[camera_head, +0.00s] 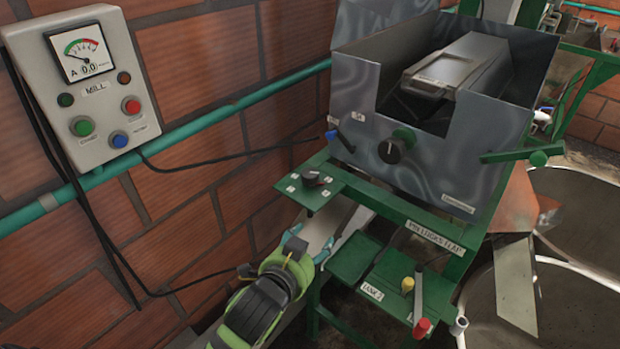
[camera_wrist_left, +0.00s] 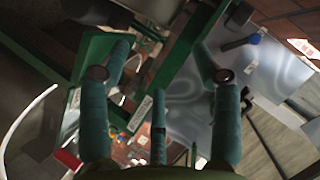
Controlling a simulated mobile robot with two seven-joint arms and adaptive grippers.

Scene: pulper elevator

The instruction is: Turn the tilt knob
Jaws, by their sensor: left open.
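Two black knobs show in the head view, and I cannot read which is the tilt knob. One black knob (camera_head: 316,179) sits on a small green plate with white labels. A larger black knob (camera_head: 392,150) with a green part behind it is on the front of the grey metal hopper (camera_head: 455,160). My left gripper (camera_head: 312,243) is just below the small green plate, apart from both knobs. In the left wrist view its teal fingers (camera_wrist_left: 163,70) are spread apart with nothing held between them. My right gripper is not in view.
A grey mill control box (camera_head: 92,90) with a gauge and buttons hangs on the brick wall at left. A teal pipe (camera_head: 210,128) runs along the wall. A green panel (camera_head: 385,295) with yellow and red-tipped levers is at right of my gripper. Round tanks (camera_head: 585,215) stand at right.

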